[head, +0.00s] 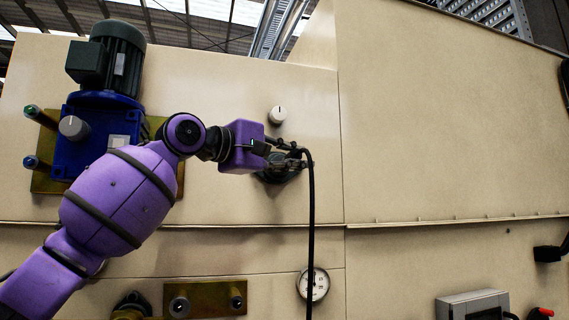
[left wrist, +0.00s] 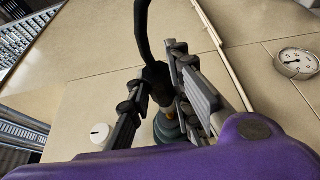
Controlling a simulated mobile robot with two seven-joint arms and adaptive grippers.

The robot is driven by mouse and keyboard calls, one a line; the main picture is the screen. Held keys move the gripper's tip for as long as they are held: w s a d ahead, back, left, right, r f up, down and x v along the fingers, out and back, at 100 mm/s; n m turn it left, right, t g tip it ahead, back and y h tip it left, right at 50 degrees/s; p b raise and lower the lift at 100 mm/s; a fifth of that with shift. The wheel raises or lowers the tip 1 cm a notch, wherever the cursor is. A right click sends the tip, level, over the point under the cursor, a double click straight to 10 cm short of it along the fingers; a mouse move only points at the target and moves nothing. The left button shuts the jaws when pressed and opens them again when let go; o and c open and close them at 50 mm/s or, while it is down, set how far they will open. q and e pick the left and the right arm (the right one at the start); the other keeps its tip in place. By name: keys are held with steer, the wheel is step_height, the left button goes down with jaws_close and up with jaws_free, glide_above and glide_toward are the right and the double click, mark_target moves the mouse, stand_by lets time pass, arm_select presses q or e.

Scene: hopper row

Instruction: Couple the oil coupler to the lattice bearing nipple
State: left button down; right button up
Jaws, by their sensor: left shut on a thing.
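My left gripper (head: 288,155) reaches in from the left in front of the cream machine wall. It is shut on the oil coupler (left wrist: 157,82), a dark piece with a black hose (head: 311,220) that hangs straight down in the head view. A dark green bearing housing (head: 279,174) sits on the wall just behind the fingers. In the left wrist view the housing (left wrist: 166,130) shows between the fingers (left wrist: 157,92), with a small brassy part, seemingly the nipple (left wrist: 170,110), by the coupler's end. I cannot tell whether they touch. My right gripper is not in view.
A green motor on a blue gearbox (head: 85,142) stands out from a brass plate left of my arm. A white knob (head: 278,115) is above the housing and a round gauge (head: 313,284) below it. A grey box (head: 473,304) is lower right.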

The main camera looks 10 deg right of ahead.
arm_select(q)
steer(key=shift+w, duration=0.1)
steer(key=shift+w+a, duration=0.25)
steer(key=shift+w, duration=1)
steer(key=c, duration=1.5)
jaws_free()
steer(key=v, duration=1.2)
